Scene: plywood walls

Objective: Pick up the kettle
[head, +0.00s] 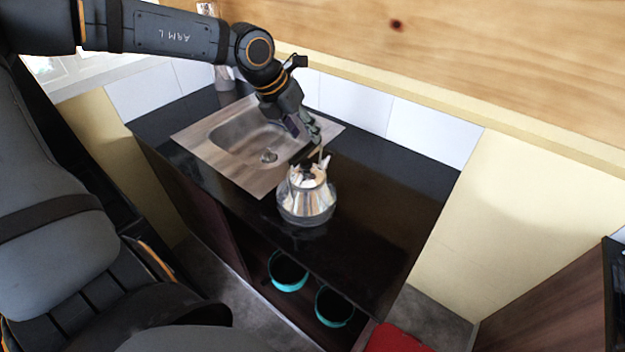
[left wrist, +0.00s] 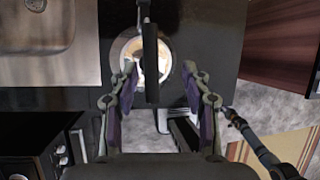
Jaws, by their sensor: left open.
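A shiny metal kettle (head: 307,203) stands upright on the dark worktop, just right of the sink. My left gripper (head: 312,145) is above it, by the top of its handle, with its fingers reaching down. In the left wrist view the kettle (left wrist: 129,50) is ahead of the fingers. Its dark handle (left wrist: 151,55) shows as an upright bar between the lines of the two spread fingers (left wrist: 162,92), nearer the left one. The gripper is open, with nothing held. The fingertips and handle overlap in the head view, so contact cannot be told. My right gripper is not seen.
A steel sink (head: 190,140) is set into the dark worktop (head: 375,205). Worktop right of the kettle is clear. Teal-rimmed pots (head: 289,286) stand on an open shelf below. A red item (head: 393,340) is near the floor. A tiled wall (head: 432,132) runs behind.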

